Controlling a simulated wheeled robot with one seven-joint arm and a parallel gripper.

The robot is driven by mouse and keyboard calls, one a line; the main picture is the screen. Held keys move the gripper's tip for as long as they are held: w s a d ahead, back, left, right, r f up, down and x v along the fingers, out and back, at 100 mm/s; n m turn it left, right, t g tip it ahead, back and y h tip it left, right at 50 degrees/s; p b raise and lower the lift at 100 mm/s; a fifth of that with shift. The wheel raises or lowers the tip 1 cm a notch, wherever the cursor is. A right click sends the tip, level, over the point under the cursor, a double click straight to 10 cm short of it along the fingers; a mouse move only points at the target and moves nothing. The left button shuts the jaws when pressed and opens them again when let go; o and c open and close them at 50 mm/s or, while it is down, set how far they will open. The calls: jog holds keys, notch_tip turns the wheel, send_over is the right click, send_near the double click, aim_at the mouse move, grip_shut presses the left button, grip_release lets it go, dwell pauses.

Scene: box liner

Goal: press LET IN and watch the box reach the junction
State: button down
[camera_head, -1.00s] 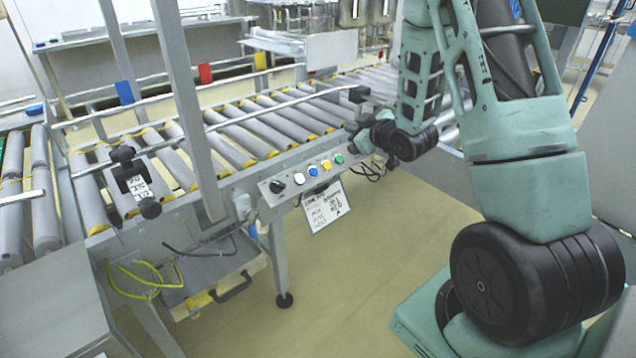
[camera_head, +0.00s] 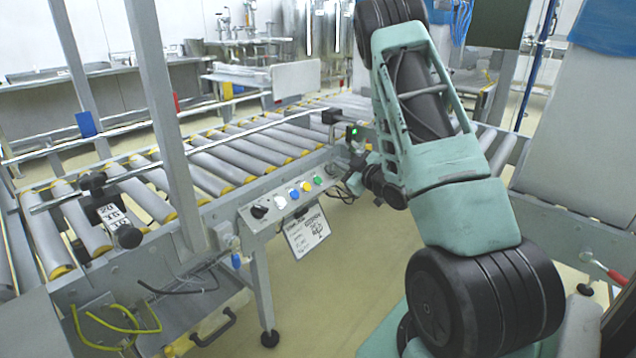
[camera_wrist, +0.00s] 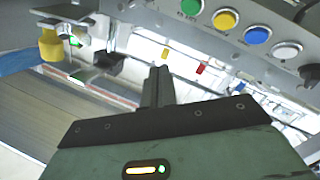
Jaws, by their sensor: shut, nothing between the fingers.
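A grey control panel (camera_head: 270,216) on the conveyor's side carries a black knob (camera_head: 258,211) and white (camera_head: 281,203), blue (camera_head: 294,194), yellow (camera_head: 306,187) and green (camera_head: 318,180) buttons. I cannot read which is LET IN. My gripper (camera_head: 360,168) is right of the green button, apart from the panel and partly hidden by my arm. In the wrist view my gripper (camera_wrist: 158,72) is shut and empty, with the green button (camera_wrist: 190,7) above and to its right. The roller conveyor (camera_head: 240,160) shows no box on its visible part.
A handwritten sign (camera_head: 307,231) hangs below the panel. A grey post (camera_head: 172,120) rises at the left.

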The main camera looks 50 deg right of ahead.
aim_at(318, 180)
jog(key=shift+w+a+f+b, duration=0.1)
jog(key=shift+w+f+b, duration=0.85)
jog(key=shift+w+f, duration=0.45)
jog(key=shift+w+a+f+b, duration=0.1)
jog(key=shift+w+f+b, duration=0.95)
jog(key=shift+f, duration=0.45)
jog(key=shift+w, duration=0.1)
jog(key=shift+w+f, duration=0.25)
jog(key=shift+f, duration=0.05)
